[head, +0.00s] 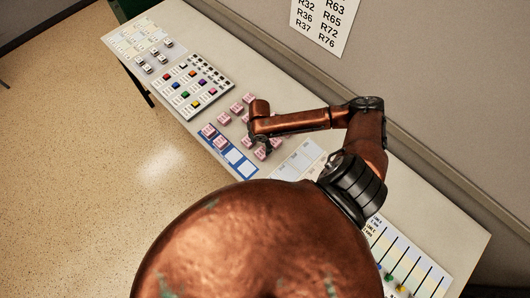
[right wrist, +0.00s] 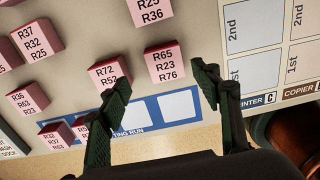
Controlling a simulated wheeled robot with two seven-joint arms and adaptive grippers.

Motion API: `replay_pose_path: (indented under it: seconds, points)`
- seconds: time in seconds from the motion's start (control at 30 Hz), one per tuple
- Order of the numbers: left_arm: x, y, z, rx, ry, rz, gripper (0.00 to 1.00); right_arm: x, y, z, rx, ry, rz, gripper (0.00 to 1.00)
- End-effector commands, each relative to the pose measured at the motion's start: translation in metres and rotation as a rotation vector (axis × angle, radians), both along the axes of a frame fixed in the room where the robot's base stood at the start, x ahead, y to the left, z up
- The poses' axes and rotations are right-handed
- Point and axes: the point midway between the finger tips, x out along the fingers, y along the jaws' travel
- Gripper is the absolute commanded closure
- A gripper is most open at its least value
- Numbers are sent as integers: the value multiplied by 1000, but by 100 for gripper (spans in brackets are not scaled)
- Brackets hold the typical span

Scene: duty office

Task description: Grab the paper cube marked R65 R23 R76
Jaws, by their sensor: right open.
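The paper cube marked R65 R23 R76 (right wrist: 166,64) is a pink block in the right wrist view, on the table beyond the blue-edged strip. My right gripper (right wrist: 160,88) is open, and the cube shows between its fingertips, slightly beyond them. I cannot tell how high the fingers are above the table. In the head view my right gripper (head: 262,142) hangs over the cluster of pink cubes, and its arm partly hides them. The labels are too small to read there. My left gripper is not in view.
A cube marked R72 R52 (right wrist: 110,76) stands close by the left finger. Other pink cubes (right wrist: 37,41) lie left. A blue strip with white squares (right wrist: 180,106) lies nearer. A board of coloured blocks (head: 192,86) is farther along the table. A wall runs behind.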

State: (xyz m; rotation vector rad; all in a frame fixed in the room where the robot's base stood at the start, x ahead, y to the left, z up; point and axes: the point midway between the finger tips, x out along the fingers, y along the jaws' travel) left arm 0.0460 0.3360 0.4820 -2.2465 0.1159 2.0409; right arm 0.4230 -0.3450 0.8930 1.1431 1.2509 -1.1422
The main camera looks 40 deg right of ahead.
Motion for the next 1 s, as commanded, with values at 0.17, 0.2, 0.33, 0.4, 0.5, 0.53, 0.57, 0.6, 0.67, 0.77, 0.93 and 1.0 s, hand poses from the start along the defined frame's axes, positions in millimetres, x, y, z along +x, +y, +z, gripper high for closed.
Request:
replay_pose_path:
  seconds: [0.17,0.2,0.33,0.4,0.5,0.53,0.57,0.6,0.67,0.77,0.93,1.0]
  points:
    - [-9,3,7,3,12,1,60,-8,0,-23,0,5,-3,42]
    - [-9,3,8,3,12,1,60,-9,1,-29,1,3,-2,42]
    - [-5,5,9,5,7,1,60,-8,0,-45,-1,1,-4,42]
    - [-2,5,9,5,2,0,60,-8,0,-50,-1,0,-2,42]
    - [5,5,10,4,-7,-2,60,-8,-1,-52,-2,0,-2,42]
    - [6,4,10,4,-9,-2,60,-8,-1,-52,-2,0,-2,42]
    - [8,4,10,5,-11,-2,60,-8,-1,-52,-2,0,-2,42]
    - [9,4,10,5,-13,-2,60,-8,-1,-52,-2,0,-2,42]
    - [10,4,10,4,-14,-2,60,-8,-1,-52,-2,0,-2,43]
    - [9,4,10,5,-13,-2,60,-8,-1,-51,-1,0,-2,50]
    - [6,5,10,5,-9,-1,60,-8,-1,-51,-1,0,-2,61]
    - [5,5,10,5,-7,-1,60,-8,-1,-51,-1,0,-2,66]
